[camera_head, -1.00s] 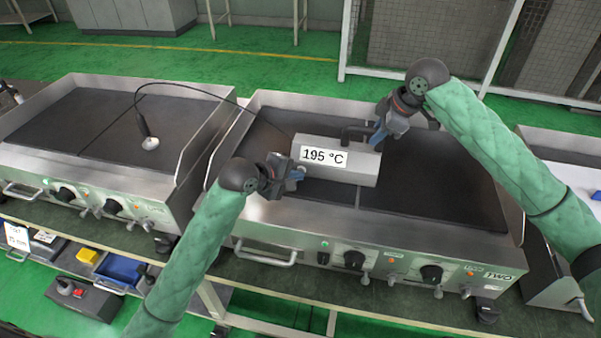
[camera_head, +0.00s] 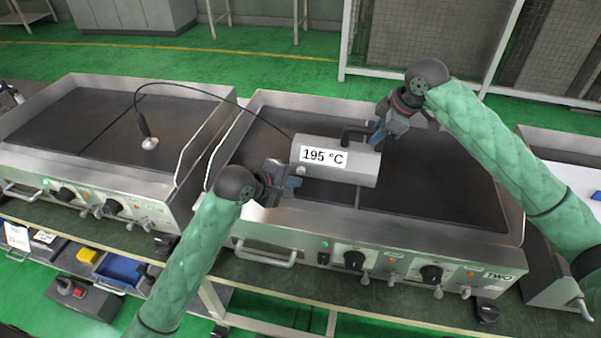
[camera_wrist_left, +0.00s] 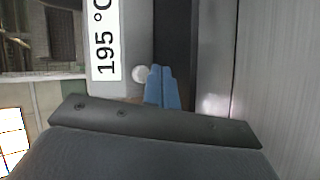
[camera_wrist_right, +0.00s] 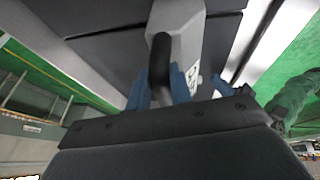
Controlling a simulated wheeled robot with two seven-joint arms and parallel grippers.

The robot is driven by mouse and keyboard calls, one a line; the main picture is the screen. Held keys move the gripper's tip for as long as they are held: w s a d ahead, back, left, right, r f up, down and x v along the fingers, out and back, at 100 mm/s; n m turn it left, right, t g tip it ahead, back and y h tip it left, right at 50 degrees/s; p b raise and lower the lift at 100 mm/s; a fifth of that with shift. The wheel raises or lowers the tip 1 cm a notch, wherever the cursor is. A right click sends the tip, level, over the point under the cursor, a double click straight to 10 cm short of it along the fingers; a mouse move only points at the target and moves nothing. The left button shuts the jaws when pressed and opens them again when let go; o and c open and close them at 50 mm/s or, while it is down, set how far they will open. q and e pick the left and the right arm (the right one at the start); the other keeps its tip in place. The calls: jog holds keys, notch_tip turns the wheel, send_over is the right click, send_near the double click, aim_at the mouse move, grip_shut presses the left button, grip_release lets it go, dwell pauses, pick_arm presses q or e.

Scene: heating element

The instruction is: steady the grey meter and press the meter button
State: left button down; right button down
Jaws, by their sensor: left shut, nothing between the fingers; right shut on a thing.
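The grey meter (camera_head: 360,172) is a box with a "195 °C" display, sitting on the right-hand griddle. Its black handle (camera_head: 352,133) is on top. My right gripper (camera_head: 378,136) is shut on the handle; the right wrist view shows the handle (camera_wrist_right: 160,60) between blue fingers. The round, pale meter button (camera_head: 302,170) is at the left end of the display face; it also shows in the left wrist view (camera_wrist_left: 139,74). My left gripper (camera_head: 298,182) is shut and empty, its fingertips (camera_wrist_left: 160,72) right beside the button. I cannot tell whether they touch the meter.
The right-hand griddle (camera_head: 440,190) has raised metal walls and front knobs. A second griddle (camera_head: 70,120) stands to the left with a probe (camera_head: 148,142) on it, its dark cable arching to the meter. A blue bin (camera_head: 122,268) lies on the lower shelf.

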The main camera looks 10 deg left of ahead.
pick_arm(q)
jog(key=shift+s, duration=2.35)
pick_arm(e)
jog(key=c, duration=1.2)
grip_release()
jog(key=shift+o, duration=0.2)
